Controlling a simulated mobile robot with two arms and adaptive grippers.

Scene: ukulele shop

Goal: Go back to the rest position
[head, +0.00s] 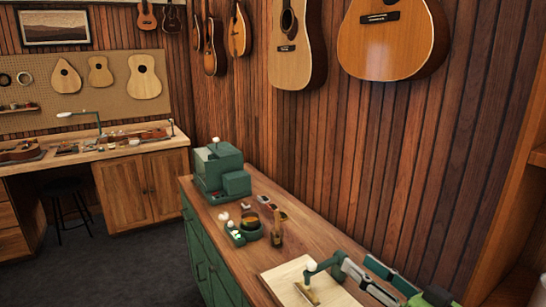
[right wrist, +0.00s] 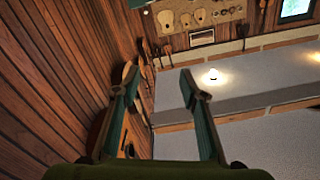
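My right gripper (head: 402,281) shows at the bottom right of the head view, above the wooden counter (head: 320,238). It has green fingers and is partly cut off by the frame edge. In the right wrist view both teal fingers (right wrist: 155,88) stand wide apart with nothing between them. The fingers point toward the far side of the shop. My left gripper is not in the head view.
A green machine (head: 222,168) and a green tray (head: 240,237) sit farther along the counter. Guitars (head: 298,45) hang on the wall. Dark floor (head: 150,260) lies open at left.

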